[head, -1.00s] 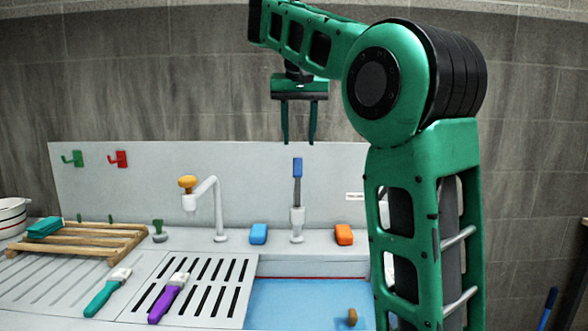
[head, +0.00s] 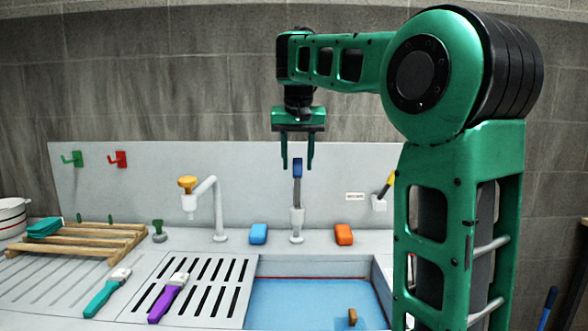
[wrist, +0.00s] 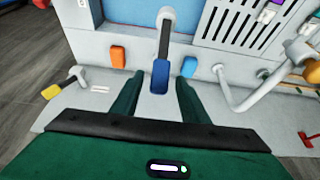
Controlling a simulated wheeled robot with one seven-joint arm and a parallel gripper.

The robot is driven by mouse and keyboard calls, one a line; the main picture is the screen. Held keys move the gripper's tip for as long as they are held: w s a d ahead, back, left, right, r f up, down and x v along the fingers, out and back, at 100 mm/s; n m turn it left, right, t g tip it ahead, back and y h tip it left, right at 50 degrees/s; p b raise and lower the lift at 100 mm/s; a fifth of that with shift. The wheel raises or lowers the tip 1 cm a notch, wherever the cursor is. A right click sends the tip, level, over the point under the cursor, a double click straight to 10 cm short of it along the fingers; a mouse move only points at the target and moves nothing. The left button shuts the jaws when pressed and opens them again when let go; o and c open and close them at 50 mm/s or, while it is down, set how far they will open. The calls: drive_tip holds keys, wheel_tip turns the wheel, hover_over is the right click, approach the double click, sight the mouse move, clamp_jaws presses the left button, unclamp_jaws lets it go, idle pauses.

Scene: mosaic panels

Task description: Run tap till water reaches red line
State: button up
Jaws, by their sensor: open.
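The white tap spout (head: 205,190) with an orange top stands on the ledge left of centre. A blue handle (head: 297,168) on a grey shaft rises from a white base at the back of the sink. My gripper (head: 297,163) is open over this handle, a finger on either side in the picture. In the wrist view the blue handle (wrist: 160,77) shows between the open fingers (wrist: 157,92); I see no contact. The sink basin (head: 310,300) looks blue inside, with a thin red line (head: 310,278) along its back wall. I cannot make out flowing water.
A blue block (head: 258,234) and an orange block (head: 343,234) flank the blue handle's base. A yellow-handled tool (head: 384,190) stands at the right. Teal (head: 107,293) and purple (head: 168,298) brushes lie on the drainer. A wooden rack (head: 80,238) sits left.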

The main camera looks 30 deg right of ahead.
drive_tip(key=shift+x, duration=1)
